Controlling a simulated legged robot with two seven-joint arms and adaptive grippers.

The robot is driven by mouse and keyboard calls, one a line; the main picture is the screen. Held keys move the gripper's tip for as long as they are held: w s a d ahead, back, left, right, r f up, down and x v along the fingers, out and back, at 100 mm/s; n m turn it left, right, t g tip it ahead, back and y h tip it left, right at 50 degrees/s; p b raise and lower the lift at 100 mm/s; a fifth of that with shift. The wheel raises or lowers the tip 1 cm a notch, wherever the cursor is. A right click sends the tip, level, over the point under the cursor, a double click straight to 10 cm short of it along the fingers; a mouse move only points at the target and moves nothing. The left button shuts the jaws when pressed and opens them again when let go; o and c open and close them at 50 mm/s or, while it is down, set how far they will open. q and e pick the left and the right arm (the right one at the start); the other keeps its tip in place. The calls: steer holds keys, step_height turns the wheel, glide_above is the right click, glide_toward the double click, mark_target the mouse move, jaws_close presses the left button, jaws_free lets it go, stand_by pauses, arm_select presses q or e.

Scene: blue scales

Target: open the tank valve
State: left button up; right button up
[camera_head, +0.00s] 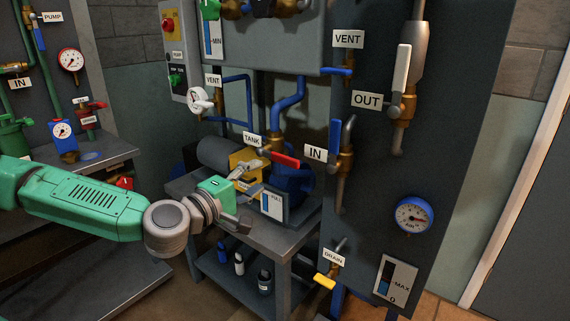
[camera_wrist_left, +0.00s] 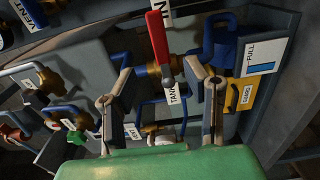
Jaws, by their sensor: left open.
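The tank valve has a red lever handle (camera_head: 285,159) on a brass body, beside the TANK label (camera_head: 252,140) in the head view. In the left wrist view the red handle (camera_wrist_left: 158,38) stands upright in the picture above the brass body, with the TANK label (camera_wrist_left: 175,93) just below. My left gripper (camera_head: 247,192) is in front and to the left of the valve in the head view. Its two fingers (camera_wrist_left: 158,70) are spread open and empty, framing the valve in the wrist view. Whether they touch it is unclear. My right gripper is not in view.
A grey bench (camera_head: 268,238) with bottles on its lower shelf stands below. The FULL level gauge (camera_head: 272,203) is close to my left gripper. The blue IN handle (camera_head: 335,136) and yellow DRAIN handle (camera_head: 324,281) are to the right. Pipes run behind the tank valve.

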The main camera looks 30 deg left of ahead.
mark_target(283, 162)
arm_select(q)
steer(key=w, duration=0.3)
steer(key=w+b, duration=0.1)
steer(key=w, duration=0.3)
steer(key=w+d, duration=0.1)
steer(key=w, duration=0.2)
steer(key=shift+w, duration=0.4)
steer(key=shift+f, duration=0.1)
jaws_close()
